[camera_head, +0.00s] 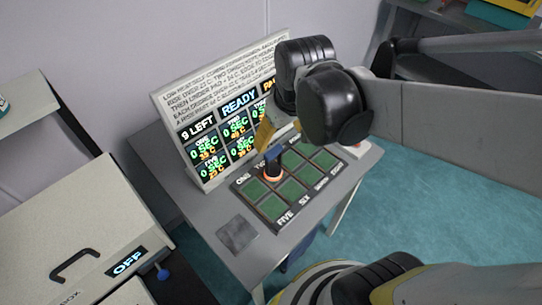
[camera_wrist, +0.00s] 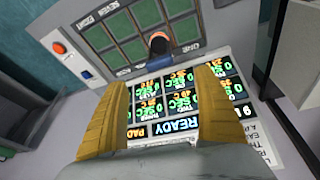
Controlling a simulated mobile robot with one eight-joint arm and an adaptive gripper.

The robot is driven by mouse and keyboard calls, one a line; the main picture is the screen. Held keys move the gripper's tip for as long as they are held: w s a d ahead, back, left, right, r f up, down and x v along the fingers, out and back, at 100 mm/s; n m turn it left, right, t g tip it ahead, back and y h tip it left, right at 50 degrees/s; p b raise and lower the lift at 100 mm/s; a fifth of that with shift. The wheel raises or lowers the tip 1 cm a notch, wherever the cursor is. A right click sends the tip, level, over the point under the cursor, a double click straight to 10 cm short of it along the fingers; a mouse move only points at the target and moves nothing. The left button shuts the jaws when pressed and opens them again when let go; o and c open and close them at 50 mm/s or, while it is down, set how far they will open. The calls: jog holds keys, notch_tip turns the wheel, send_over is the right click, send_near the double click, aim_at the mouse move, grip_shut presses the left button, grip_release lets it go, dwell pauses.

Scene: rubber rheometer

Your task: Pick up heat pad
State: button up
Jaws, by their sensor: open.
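A flat dark grey square pad (camera_head: 238,235) lies on the near left corner of the grey table in the head view; it may be the heat pad, but I cannot tell for certain. A board with green square cells (camera_head: 270,205) lies behind it, and a dark piece with an orange ring (camera_head: 273,175) stands on the board. That piece also shows in the wrist view (camera_wrist: 158,43), beyond the fingertips. My gripper (camera_wrist: 160,88) is open, its two yellow fingers wide apart with nothing between them. In the head view one yellow finger (camera_head: 264,133) shows above the board, before the display.
A tilted display panel (camera_head: 222,128) reading "READY" stands at the back of the table (camera_head: 215,260). A red button (camera_wrist: 59,48) and blue switch (camera_wrist: 87,74) are beside the board. A box with a handle and an "OFF" screen (camera_head: 127,261) stands at left. Teal floor is at right.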

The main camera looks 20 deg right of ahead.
aim_at(272, 149)
jog(key=w+f+n+g+p, duration=0.1)
jog(key=w+f, duration=0.1)
jog(key=w+f+n+g+p, duration=0.1)
jog(key=w+f+g+p, duration=0.1)
jog(key=shift+w+f, duration=0.1)
jog(key=shift+w, duration=0.3)
jog(key=shift+w+f, duration=0.1)
jog(key=shift+f, duration=0.25)
jog(key=shift+g, duration=0.3)
notch_tip(272, 149, down, 6)
jog(key=shift+f+b, duration=0.1)
jog(key=shift+b, duration=0.8)
jog(key=f+b, duration=0.1)
jog(key=f, duration=0.2)
jog(key=f+b, duration=0.1)
jog(key=f, duration=0.1)
jog(key=shift+s+d+b, duration=0.1)
jog(key=shift+s+b, duration=0.15)
jog(key=shift+b, duration=0.05)
jog(key=c, duration=1.5)
